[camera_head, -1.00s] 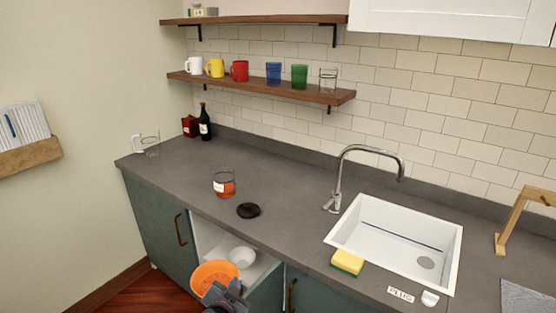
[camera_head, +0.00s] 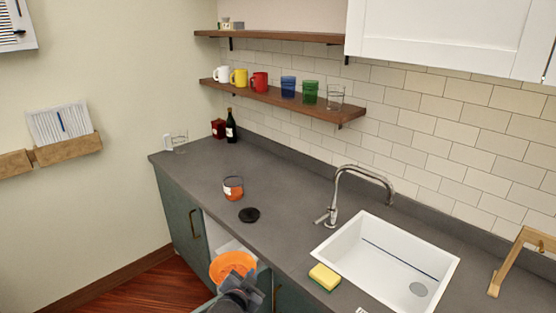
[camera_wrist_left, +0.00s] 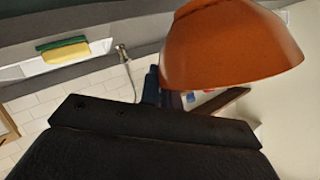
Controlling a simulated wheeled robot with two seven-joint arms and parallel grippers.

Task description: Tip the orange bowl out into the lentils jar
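The orange bowl (camera_head: 232,263) is held at its rim by my left gripper (camera_head: 240,284), in front of the counter's front edge and over an open cabinet space. It fills the upper right of the left wrist view (camera_wrist_left: 232,48), beside a dark finger. What lies inside the bowl cannot be made out clearly. The lentils jar (camera_head: 233,189) stands upright on the counter, clear glass with orange contents and a white label. It is open, behind the bowl. A black round lid (camera_head: 249,215) lies in front of it. My right gripper is not in view.
A sink (camera_head: 385,262) with a tall faucet (camera_head: 340,200) is to the right, a yellow-green sponge (camera_head: 324,277) at its corner. The counter around the jar is mostly clear.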

